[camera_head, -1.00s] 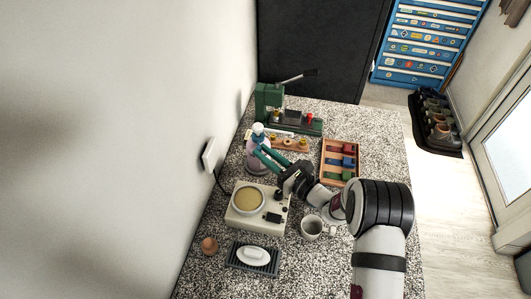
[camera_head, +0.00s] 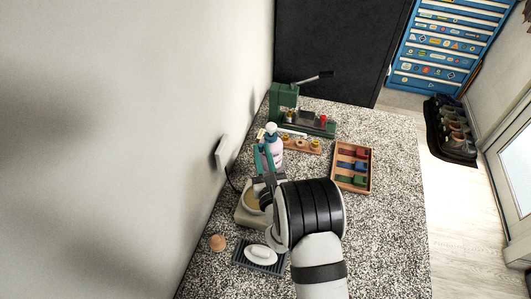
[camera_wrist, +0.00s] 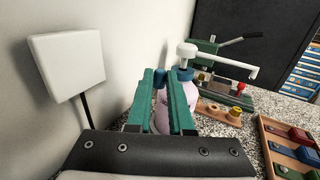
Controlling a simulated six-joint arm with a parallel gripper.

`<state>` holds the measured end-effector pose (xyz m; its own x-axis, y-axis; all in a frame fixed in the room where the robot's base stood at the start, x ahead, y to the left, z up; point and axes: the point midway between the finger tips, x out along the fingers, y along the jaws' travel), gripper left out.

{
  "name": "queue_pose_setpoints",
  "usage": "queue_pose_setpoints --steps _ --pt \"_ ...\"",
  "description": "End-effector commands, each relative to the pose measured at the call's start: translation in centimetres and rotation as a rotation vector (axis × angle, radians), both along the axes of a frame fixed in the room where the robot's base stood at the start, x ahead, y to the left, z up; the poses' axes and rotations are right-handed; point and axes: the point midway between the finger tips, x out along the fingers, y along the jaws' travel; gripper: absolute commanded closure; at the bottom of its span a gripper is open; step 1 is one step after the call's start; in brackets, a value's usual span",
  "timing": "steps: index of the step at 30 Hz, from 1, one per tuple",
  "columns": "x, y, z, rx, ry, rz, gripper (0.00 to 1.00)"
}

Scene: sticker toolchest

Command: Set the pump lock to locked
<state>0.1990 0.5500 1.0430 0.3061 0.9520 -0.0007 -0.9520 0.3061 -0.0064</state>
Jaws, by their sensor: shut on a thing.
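The pump bottle has a pale pink body (camera_head: 276,157), a blue collar (camera_wrist: 184,73) and a white pump head (camera_wrist: 187,51). It stands upright near the wall. In the wrist view the pump spout points right. My gripper (camera_wrist: 160,80) has teal fingers and is at the collar's left side. It is shut on a small blue tab (camera_wrist: 159,75) beside the collar, which I take to be the pump lock. The fingers hide part of the bottle body. In the head view my gripper (camera_head: 264,150) reaches the bottle from the near side.
A green press (camera_head: 285,96) and a wooden strip with knobs (camera_head: 314,145) stand behind. A wooden tray of coloured blocks (camera_head: 371,170) is at right. A scale (camera_head: 244,216), soap dish (camera_head: 240,262) and clay pot (camera_head: 217,242) are near. The wall box (camera_wrist: 68,62) is left.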

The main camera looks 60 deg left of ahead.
Motion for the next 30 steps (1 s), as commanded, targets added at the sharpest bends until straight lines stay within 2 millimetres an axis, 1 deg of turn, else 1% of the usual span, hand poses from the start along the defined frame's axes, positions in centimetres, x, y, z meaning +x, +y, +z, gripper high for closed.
queue_pose_setpoints --steps 15,16,20,21,28,30 --pt "-0.03 0.16 0.02 0.001 0.000 -0.021 1.00" --pt "-0.03 0.16 0.02 0.001 0.000 -0.021 0.75" --pt "-0.05 0.15 0.02 0.001 0.000 -0.021 0.52" --pt "-0.05 0.14 0.02 0.001 0.000 -0.021 0.50" --pt "-0.06 0.10 0.02 0.001 0.000 -0.020 0.50" --pt "-0.17 -0.18 0.00 0.000 0.000 -0.020 0.50"
